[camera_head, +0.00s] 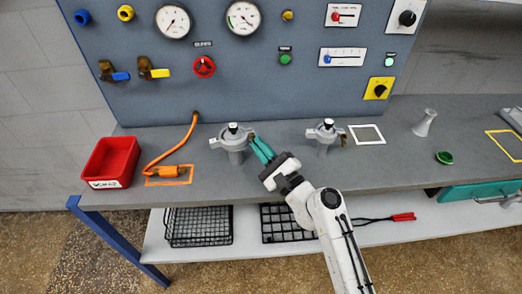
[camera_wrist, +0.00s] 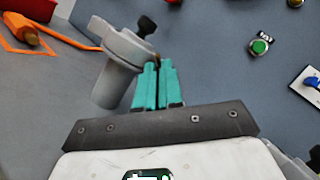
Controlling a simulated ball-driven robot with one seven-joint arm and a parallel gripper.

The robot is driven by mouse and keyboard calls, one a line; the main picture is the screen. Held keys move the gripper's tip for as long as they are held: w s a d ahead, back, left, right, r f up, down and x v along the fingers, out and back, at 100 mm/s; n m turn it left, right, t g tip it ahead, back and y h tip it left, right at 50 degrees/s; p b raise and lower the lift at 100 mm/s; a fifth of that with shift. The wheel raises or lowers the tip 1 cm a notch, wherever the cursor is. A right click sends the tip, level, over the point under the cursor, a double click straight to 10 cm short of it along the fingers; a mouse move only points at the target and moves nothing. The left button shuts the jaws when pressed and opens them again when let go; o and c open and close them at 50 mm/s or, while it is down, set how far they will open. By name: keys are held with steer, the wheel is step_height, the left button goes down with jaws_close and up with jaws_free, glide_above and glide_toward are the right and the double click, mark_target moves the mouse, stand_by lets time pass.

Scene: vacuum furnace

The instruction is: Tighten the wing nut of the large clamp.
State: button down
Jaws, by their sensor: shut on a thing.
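The large clamp (camera_head: 232,142) is a grey ring fitting with a black knob on top, standing left of centre on the bench. It also shows in the wrist view (camera_wrist: 115,72), left of my fingers. My gripper (camera_head: 255,142) has its teal fingers at the right side of this clamp. The fingers (camera_wrist: 158,68) are close together, shut on the wing nut. The wing nut is almost wholly hidden behind the fingertips; its turn and tightness cannot be told. A smaller similar clamp (camera_head: 324,134) stands to the right, with a brownish wing nut (camera_head: 344,140) on its right side.
A red bin (camera_head: 110,161) and an orange hose with a handle (camera_head: 166,171) lie to the left. The panel (camera_head: 255,90) with gauges and valves rises close behind. A white-framed square (camera_head: 367,134), grey funnel-like piece (camera_head: 424,123) and green cap (camera_head: 444,157) are to the right.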

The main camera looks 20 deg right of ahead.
steer(key=m+h+b, duration=0.1)
steer(key=m, duration=0.1)
steer(key=m+t+h+b, duration=0.1)
steer(key=m, duration=0.1)
steer(key=m+b, duration=0.1)
steer(key=m, duration=0.1)
steer(key=shift+a+f+t+h+b, duration=0.15)
steer(key=shift+f+t+h+b, duration=0.2)
steer(key=shift+t+h, duration=0.05)
steer(key=shift+a+r+m+t+h+b, duration=0.15)
steer(key=shift+m+h+b, duration=0.55)
steer(key=shift+m, duration=0.7)
steer(key=shift+r+m+t+h+b, duration=0.15)
steer(key=shift+m+h+b, duration=0.3)
steer(key=shift+m+h, duration=0.65)
steer(key=shift+f+m+y, duration=0.1)
steer(key=shift+m+y, duration=0.2)
steer(key=shift+m, duration=0.3)
steer(key=c, duration=1.5)
jaws_free()
steer(key=shift+c, duration=0.2)
